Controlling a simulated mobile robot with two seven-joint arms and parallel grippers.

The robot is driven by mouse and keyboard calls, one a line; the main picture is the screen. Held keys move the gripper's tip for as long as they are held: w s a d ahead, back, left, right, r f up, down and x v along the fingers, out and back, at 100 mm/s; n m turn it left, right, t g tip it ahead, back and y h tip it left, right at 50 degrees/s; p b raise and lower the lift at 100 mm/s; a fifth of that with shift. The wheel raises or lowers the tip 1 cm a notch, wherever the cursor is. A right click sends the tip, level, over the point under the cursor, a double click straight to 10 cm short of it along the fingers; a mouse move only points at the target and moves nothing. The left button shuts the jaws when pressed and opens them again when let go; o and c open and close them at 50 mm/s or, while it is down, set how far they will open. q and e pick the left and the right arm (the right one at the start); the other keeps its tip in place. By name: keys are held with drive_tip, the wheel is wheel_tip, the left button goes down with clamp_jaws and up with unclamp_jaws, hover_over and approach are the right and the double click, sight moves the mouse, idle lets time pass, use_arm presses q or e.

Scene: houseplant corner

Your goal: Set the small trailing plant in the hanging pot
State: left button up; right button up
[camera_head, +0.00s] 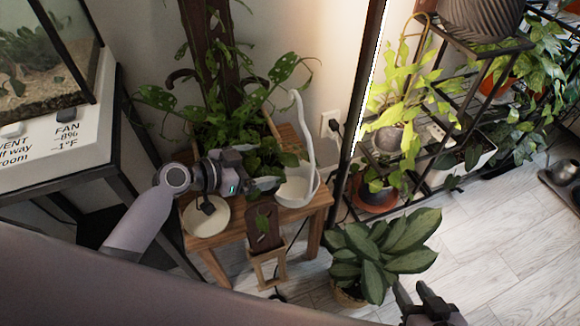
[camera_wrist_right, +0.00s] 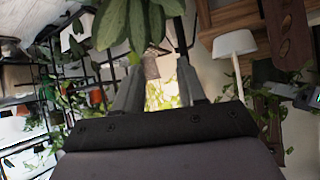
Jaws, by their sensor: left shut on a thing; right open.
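The hanging pot (camera_head: 296,188) is white with a tall looped handle. It stands upright at the right end of a small wooden table (camera_head: 318,203). My left gripper (camera_head: 262,182) is just left of the pot, shut on the small trailing plant (camera_head: 268,157), whose leaves show above and beside the jaws. The plant's base is hidden by the gripper, and its leaves overlap the larger plant behind. I cannot tell whether it touches the pot. My right gripper (camera_head: 425,296) is open and empty at the lower right, beside a broad-leaved plant; its fingers (camera_wrist_right: 160,88) are apart in the right wrist view.
A cream saucer (camera_head: 207,217) is on the table's left. A small wooden easel (camera_head: 266,250) stands in front. A broad-leaved plant (camera_head: 380,250) is on the floor to the right. A terrarium (camera_head: 45,55) is at left, a black plant shelf (camera_head: 470,100) at right.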

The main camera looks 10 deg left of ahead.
sight(280, 160)
use_arm(q)
drive_tip(key=shift+w+d+f, duration=0.2)
drive_tip(key=shift+w+f, duration=0.1)
drive_tip(key=shift+f, duration=0.3)
drive_tip(key=w+d, duration=0.2)
drive_tip(key=shift+w+d+r, duration=0.15)
drive_tip(key=shift+w+d, duration=0.2)
drive_tip(key=shift+d, duration=0.05)
drive_tip(key=shift+w+d, duration=1)
drive_tip(key=shift+d, duration=0.05)
drive_tip(key=shift+w+d+f, duration=0.2)
drive_tip(key=shift+f, duration=0.45)
drive_tip(key=shift+f+b, duration=0.25)
drive_tip(key=shift+b, duration=0.3)
drive_tip(key=shift+f, duration=0.15)
drive_tip(key=shift+f+b, duration=0.2)
drive_tip(key=shift+b, duration=0.3)
drive_tip(key=o, duration=0.8)
use_arm(e)
drive_tip(key=shift+w+a+r+n+t+y, duration=0.2)
drive_tip(key=shift+w+a+r, duration=0.1)
drive_tip(key=shift+a, duration=0.25)
drive_tip(key=shift+w+a+r+n+t+y, duration=0.1)
drive_tip(key=shift+w+a+r+y, duration=0.15)
drive_tip(key=shift+a, duration=0.3)
use_arm(q)
drive_tip(key=shift+r, duration=0.1)
use_arm(e)
drive_tip(key=shift+r, duration=0.1)
